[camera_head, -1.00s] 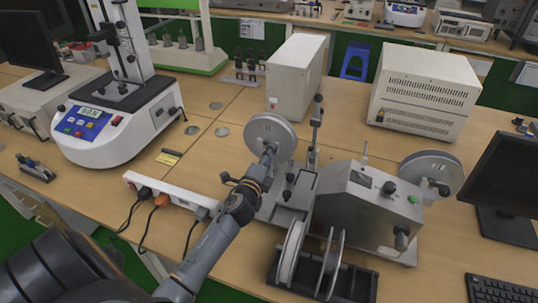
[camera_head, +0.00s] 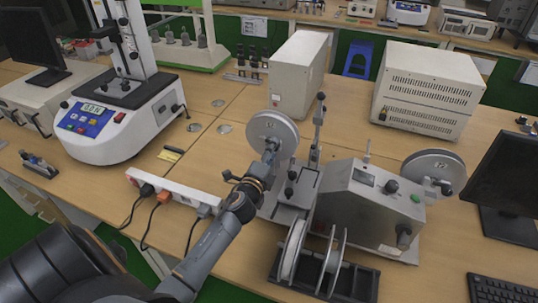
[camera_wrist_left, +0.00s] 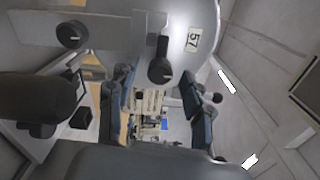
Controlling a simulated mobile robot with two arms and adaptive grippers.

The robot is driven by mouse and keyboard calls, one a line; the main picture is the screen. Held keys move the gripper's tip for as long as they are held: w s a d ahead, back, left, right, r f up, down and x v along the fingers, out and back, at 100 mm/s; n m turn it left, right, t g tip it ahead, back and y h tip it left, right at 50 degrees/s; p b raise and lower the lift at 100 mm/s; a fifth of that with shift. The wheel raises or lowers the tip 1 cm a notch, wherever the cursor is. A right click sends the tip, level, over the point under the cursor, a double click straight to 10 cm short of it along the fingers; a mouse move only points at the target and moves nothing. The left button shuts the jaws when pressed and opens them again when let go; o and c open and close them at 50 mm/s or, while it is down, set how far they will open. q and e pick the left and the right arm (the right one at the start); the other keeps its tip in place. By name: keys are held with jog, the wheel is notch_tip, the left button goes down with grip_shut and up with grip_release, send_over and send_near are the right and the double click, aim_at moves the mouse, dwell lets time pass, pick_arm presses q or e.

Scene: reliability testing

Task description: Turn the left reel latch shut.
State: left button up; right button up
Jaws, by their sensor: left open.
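The left reel (camera_head: 270,134) is a pale disc at the left end of the winding machine (camera_head: 368,205). In the left wrist view the reel (camera_wrist_left: 204,22) carries a "57" label. The left reel latch (camera_wrist_left: 160,72) shows there as a dark bar with a round knob in front of the reel. My left gripper (camera_head: 271,150) is at the reel's hub in the head view. In the left wrist view its fingers (camera_wrist_left: 157,82) are open, spread on either side of the latch knob. Contact cannot be told. The fingers hide part of the hub in the head view. My right gripper is not in view.
A white power strip (camera_head: 172,190) with plugs and cables lies left of my left arm. A second reel (camera_head: 433,173) is at the machine's right. A black stand with spools (camera_head: 291,250) is in front. A white box (camera_head: 298,75) stands behind.

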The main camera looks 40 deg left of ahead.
pick_arm(q)
jog(key=v, duration=1.2)
